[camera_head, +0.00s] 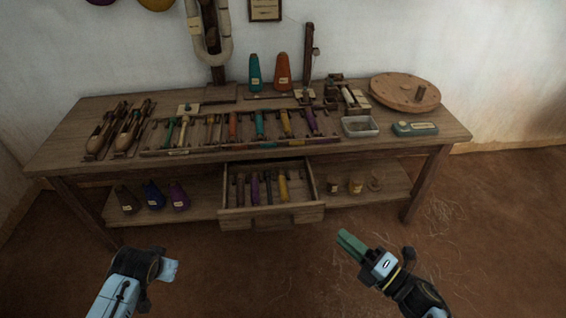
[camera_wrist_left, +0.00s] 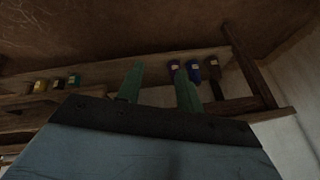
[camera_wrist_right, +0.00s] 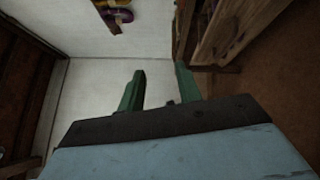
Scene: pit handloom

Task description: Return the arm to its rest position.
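My right gripper (camera_head: 350,243) is in front of the table at the lower right of the head view, above the floor. In the right wrist view its two green fingers (camera_wrist_right: 158,92) stand apart with nothing between them. My left gripper (camera_head: 172,268) is at the lower left of the head view, also in front of the table; its fingers are hard to make out there. In the left wrist view its green fingers (camera_wrist_left: 158,88) are apart and empty. Both grippers are clear of the table and the drawer.
The wooden table (camera_head: 88,128) carries tool racks, bobbins, a grey tray (camera_head: 360,127), a teal box (camera_head: 414,129) and a round wooden disc (camera_head: 395,92). An open drawer (camera_head: 270,213) holding several bobbins juts forward. Cones (camera_head: 153,195) stand on the lower shelf. The front floor is clear.

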